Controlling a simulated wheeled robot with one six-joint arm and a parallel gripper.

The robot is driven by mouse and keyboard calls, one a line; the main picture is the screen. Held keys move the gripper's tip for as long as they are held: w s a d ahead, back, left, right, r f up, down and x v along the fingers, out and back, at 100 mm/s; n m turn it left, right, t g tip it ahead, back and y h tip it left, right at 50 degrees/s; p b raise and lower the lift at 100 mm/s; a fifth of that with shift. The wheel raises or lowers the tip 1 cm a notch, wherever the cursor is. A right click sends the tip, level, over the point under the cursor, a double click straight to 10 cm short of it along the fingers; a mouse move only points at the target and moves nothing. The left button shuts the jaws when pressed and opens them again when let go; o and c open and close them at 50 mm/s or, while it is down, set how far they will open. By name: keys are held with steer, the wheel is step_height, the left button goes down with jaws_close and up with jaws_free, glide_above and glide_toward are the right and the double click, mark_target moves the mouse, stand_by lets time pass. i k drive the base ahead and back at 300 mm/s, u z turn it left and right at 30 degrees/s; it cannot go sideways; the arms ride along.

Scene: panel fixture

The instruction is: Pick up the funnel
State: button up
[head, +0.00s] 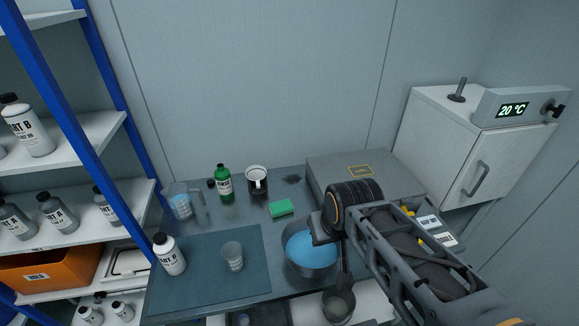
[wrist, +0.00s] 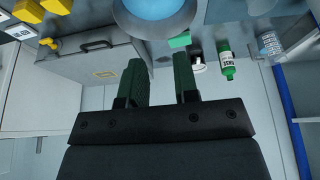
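I cannot pick out a funnel for certain in either view. A grey round hollow vessel (head: 338,304) sits low at the table's front edge, below my arm; whether it is the funnel I cannot tell. My gripper (head: 322,230) is above the counter, over the right side of the steel bowl of blue liquid (head: 312,248), and partly covers it. In the wrist view my gripper (wrist: 160,72) has its two dark green fingers apart with nothing between them. The bowl also shows at the top of the wrist view (wrist: 152,10).
A clear cup (head: 232,256) and white bottle (head: 168,254) stand on the dark mat (head: 200,280). A grey case (head: 325,172) lies at right, partly behind my arm.

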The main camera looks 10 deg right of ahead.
mark_target(256, 176)
steer(key=z, duration=0.4)
steer(key=k, duration=1.05)
steer(key=u, duration=0.7)
steer(key=i, duration=1.1)
steer(key=u, duration=0.1)
